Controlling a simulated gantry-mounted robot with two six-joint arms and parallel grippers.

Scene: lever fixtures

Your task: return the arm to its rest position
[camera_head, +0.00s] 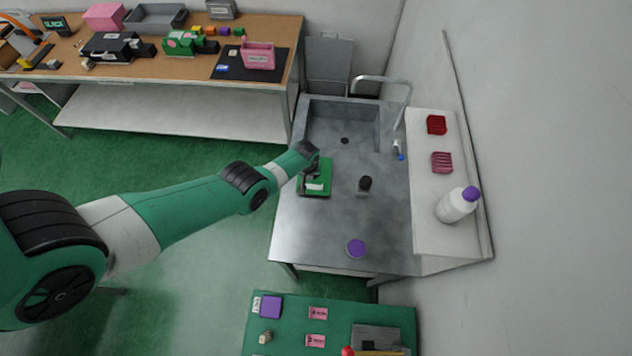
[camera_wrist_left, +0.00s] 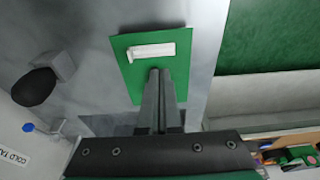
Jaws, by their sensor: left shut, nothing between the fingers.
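My left arm reaches in from the left in the head view, and its gripper (camera_head: 312,170) is over a green plate (camera_head: 316,191) on the metal sink counter. The plate carries a white lever-like bar (camera_head: 315,186). In the left wrist view, the shut fingers (camera_wrist_left: 161,75) point at the green plate (camera_wrist_left: 133,72), just short of the white bar (camera_wrist_left: 153,50). Nothing is between the fingers. I cannot tell whether the fingertips touch the plate. My right gripper is not in view.
A black knob (camera_head: 365,183) stands on the counter (camera_head: 310,235) right of the plate, with a purple disc (camera_head: 356,248) nearer the front. A faucet (camera_head: 398,82) arches by the basin. A green table (camera_head: 275,333) lies at the front.

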